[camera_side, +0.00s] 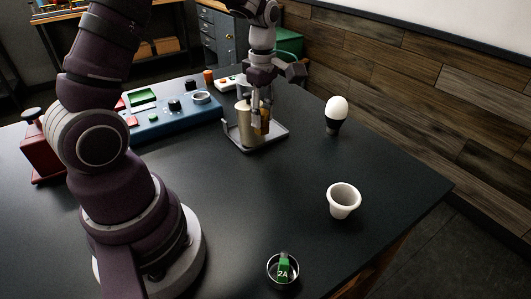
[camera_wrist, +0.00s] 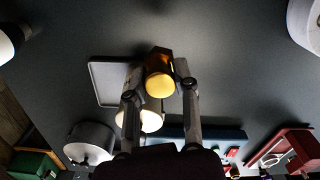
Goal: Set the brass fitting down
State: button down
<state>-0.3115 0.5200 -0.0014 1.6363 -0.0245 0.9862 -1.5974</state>
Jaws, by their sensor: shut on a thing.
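The brass fitting (camera_side: 265,121) is between the fingers of my gripper (camera_side: 262,108), which is shut on it. In the wrist view its amber body and bright yellow round end (camera_wrist: 159,84) show between the two fingertips (camera_wrist: 160,88). It is over the small grey tray (camera_side: 262,147), close beside a tall tan cylinder (camera_side: 245,124) that stands on the tray. Whether the fitting touches the tray floor I cannot tell. The tray's rim also shows in the wrist view (camera_wrist: 93,84). The cylinder is partly hidden there behind a finger.
A blue control panel (camera_side: 170,123) lies left of the tray and a red device (camera_side: 43,150) farther left. A white egg-shaped thing on a black base (camera_side: 336,113), a white cup (camera_side: 343,201) and a round tin with a green 2A label (camera_side: 284,269) stand right and in front. The table between is clear.

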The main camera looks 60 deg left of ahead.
jog(key=s+a+f+n, duration=0.1)
jog(key=s+a+n, duration=1)
jog(key=s+n, duration=0.35)
jog(key=shift+m, duration=0.25)
jog(key=f, duration=0.7)
jog(key=shift+s+f, duration=0.3)
jog(key=shift+f, duration=0.35)
jog(key=c, duration=0.9)
grip_release()
jog(key=shift+f, duration=0.1)
jog(key=shift+o, duration=0.2)
